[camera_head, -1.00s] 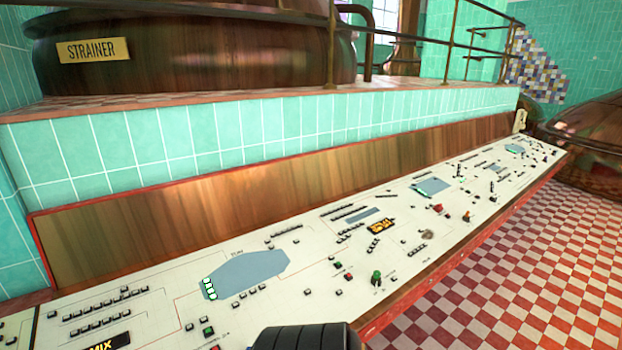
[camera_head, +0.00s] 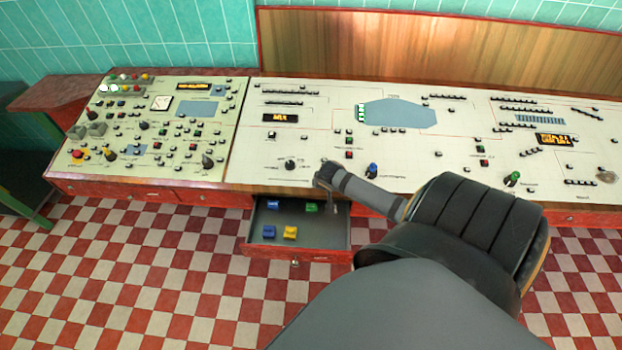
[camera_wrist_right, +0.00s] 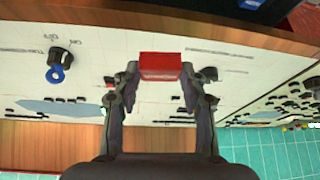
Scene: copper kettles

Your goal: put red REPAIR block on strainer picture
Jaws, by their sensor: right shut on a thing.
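The red block (camera_wrist_right: 160,67) sits between the fingertips of my right gripper (camera_wrist_right: 160,75) in the right wrist view; its lettering is not readable. In the head view my right gripper (camera_head: 326,181) is over the panel's front edge, above the back of the open drawer. The red block cannot be made out there. Grey-blue pictures on the panel include a large one (camera_head: 402,113), a striped one (camera_head: 540,119) and a small one on the left panel (camera_head: 198,108). I cannot tell which is the strainer picture. My left gripper is not in view.
The open drawer (camera_head: 345,235) holds blue (camera_head: 269,231), yellow (camera_head: 290,232) and green (camera_head: 312,207) blocks. A black knob (camera_head: 290,165), a blue knob (camera_head: 372,170) and a green knob (camera_head: 512,179) stand up from the panel. A wooden backboard (camera_head: 420,45) rises behind.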

